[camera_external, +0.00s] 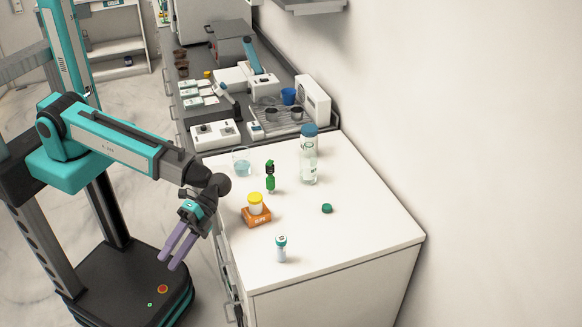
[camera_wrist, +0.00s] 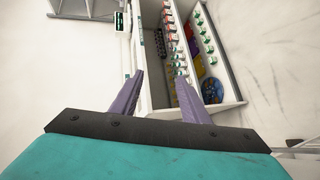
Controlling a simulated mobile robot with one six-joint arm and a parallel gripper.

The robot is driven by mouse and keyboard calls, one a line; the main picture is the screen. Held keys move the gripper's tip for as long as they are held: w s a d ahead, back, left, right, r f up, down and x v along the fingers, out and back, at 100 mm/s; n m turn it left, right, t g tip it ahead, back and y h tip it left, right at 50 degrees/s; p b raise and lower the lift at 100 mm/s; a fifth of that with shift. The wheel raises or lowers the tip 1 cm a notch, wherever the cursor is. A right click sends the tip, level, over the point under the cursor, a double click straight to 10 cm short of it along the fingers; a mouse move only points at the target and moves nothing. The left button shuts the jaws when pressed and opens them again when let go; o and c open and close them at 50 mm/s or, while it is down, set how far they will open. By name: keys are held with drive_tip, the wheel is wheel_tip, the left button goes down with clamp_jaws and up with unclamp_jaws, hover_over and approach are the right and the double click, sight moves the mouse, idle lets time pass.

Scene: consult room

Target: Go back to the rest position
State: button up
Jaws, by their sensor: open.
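My gripper (camera_external: 176,248) hangs in front of the white counter's left edge, over my base, with its two purple fingers pointing down and apart. It holds nothing and touches nothing that I can see. In the wrist view the fingers of my gripper (camera_wrist: 168,95) are spread, with an open drawer beyond them. The white counter (camera_external: 345,240) is to the right of my gripper in the external view.
On the counter stand an orange box (camera_external: 257,217) with a yellow-capped jar (camera_external: 255,203), a small vial (camera_external: 281,250), a green bottle (camera_external: 270,177), a beaker (camera_external: 241,161), a tall bottle (camera_external: 309,160) and a green cap (camera_external: 327,208). The open drawer (camera_wrist: 222,88) holds several small items.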

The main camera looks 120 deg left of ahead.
drive_tip(key=s+a+f+n+g+y+b, duration=0.15)
drive_tip(key=s+f, duration=0.35)
drive_tip(key=f, duration=0.5)
drive_tip(key=s+a+f+y+b, duration=0.1)
drive_tip(key=s+f+y+b, duration=0.2)
drive_tip(key=f, duration=0.6)
drive_tip(key=s+a+f+n+g+y, duration=0.1)
drive_tip(key=s+f+y, duration=0.1)
drive_tip(key=s+f, duration=0.6)
drive_tip(key=s+a+f+g+y+b, duration=0.1)
drive_tip(key=s+a+f+y, duration=0.3)
drive_tip(key=f, duration=0.5)
drive_tip(key=s+a+f+m+g+y+b, duration=0.1)
drive_tip(key=s+a+f+y, duration=0.3)
drive_tip(key=s+a+f, duration=0.5)
drive_tip(key=shift+s+f+b, duration=0.35)
drive_tip(key=shift+f+b, duration=0.1)
drive_tip(key=shift+b, duration=0.45)
